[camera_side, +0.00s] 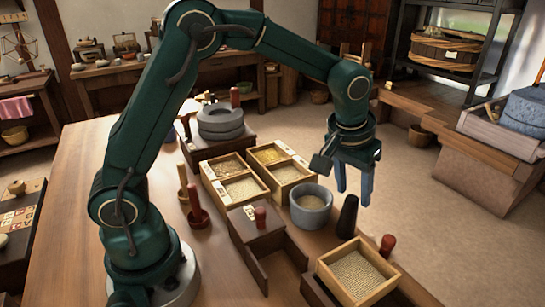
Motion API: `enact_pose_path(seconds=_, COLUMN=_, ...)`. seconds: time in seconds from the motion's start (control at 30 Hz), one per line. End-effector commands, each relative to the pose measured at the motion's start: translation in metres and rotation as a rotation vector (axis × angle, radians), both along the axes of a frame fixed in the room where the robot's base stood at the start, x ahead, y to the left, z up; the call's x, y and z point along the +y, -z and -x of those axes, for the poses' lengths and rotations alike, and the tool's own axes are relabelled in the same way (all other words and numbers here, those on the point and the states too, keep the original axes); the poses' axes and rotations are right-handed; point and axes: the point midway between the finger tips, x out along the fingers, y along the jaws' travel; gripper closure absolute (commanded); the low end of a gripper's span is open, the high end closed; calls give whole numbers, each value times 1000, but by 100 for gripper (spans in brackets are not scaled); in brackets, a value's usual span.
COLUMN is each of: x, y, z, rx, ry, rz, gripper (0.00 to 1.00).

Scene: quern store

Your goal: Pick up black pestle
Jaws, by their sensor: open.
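The black pestle (347,216) stands upright on the wooden table, just right of a grey stone mortar (311,204). It is dark and narrows a little toward its top. My gripper (355,190) points down above and slightly right of the pestle in the side view. Its two blue-grey fingers are apart, with nothing visible between them.
Divided grain trays (243,188) stand left of the mortar. A wooden box of grain (357,276) and a red-knobbed piece (387,245) stand in front of the pestle. A dark wooden box (257,231) is front left. A stone quern (220,122) stands behind. Open floor lies to the right.

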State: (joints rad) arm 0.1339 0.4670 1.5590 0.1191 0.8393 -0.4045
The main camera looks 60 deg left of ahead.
Motion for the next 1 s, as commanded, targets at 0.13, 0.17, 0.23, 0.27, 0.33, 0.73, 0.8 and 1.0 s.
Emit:
enact_pose_path(seconds=0.13, x=-1, y=14, z=2, rx=27, ry=5, rz=-3, gripper=48)
enact_pose_path(seconds=0.17, x=-1, y=16, z=1, rx=28, ry=6, rz=-3, gripper=48)
enact_pose_path(seconds=0.23, x=-1, y=24, z=-1, rx=28, ry=6, rz=-3, gripper=48)
enact_pose_path(seconds=0.27, x=-1, y=28, z=-2, rx=28, ry=6, rz=-3, gripper=48)
enact_pose_path(seconds=0.33, x=0, y=37, z=-4, rx=28, ry=6, rz=-3, gripper=48)
enact_pose_path(seconds=0.73, x=1, y=57, z=-11, rx=23, ry=6, rz=-3, gripper=48)
enact_pose_path(seconds=0.8, x=1, y=57, z=-11, rx=23, ry=6, rz=-3, gripper=48)
enact_pose_path(seconds=1.0, x=1, y=57, z=-10, rx=23, ry=6, rz=-3, gripper=100)
